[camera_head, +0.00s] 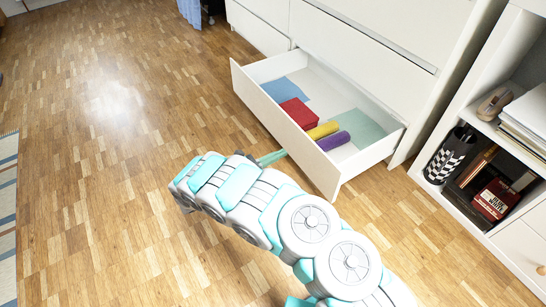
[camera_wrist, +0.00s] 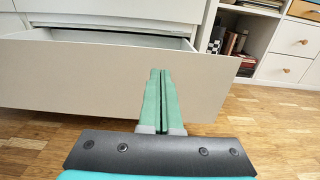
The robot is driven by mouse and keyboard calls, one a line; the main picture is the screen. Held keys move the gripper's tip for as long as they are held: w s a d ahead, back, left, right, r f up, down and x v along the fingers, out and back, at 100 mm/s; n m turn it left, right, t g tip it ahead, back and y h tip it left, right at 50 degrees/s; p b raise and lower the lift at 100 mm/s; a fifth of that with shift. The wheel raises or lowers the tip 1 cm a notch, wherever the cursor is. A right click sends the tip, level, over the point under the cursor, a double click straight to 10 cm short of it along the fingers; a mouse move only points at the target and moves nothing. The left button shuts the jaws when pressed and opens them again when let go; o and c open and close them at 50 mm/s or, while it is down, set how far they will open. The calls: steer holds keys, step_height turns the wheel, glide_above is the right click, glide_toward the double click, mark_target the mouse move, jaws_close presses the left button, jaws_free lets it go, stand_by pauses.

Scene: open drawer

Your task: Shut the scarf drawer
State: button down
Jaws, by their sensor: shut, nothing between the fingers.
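The white scarf drawer (camera_head: 283,119) stands pulled out at the bottom of a white dresser in the head view. In it lie a blue cloth (camera_head: 285,90), a red folded cloth (camera_head: 299,113), a yellow roll (camera_head: 323,130), a purple roll (camera_head: 333,141) and a pale green cloth (camera_head: 362,128). In the wrist view the drawer front (camera_wrist: 80,75) fills the middle. My gripper (camera_wrist: 160,72) is shut and empty, its green fingers pointing at the drawer front. In the head view the gripper (camera_head: 284,152) is close to the front's outer face. I cannot tell whether they touch.
The white dresser (camera_head: 365,40) stands behind the drawer. A white shelf unit (camera_head: 455,200) with books, a checkered holder and a red box is at the right. The wooden floor (camera_head: 90,190) at the left is clear, with a striped rug (camera_head: 8,220) at the edge.

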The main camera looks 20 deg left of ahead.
mark_target(309, 140)
steer(key=x, duration=0.9)
steer(key=shift+d+b, duration=0.1)
steer(key=shift+b, duration=0.3)
steer(key=shift+w, duration=0.1)
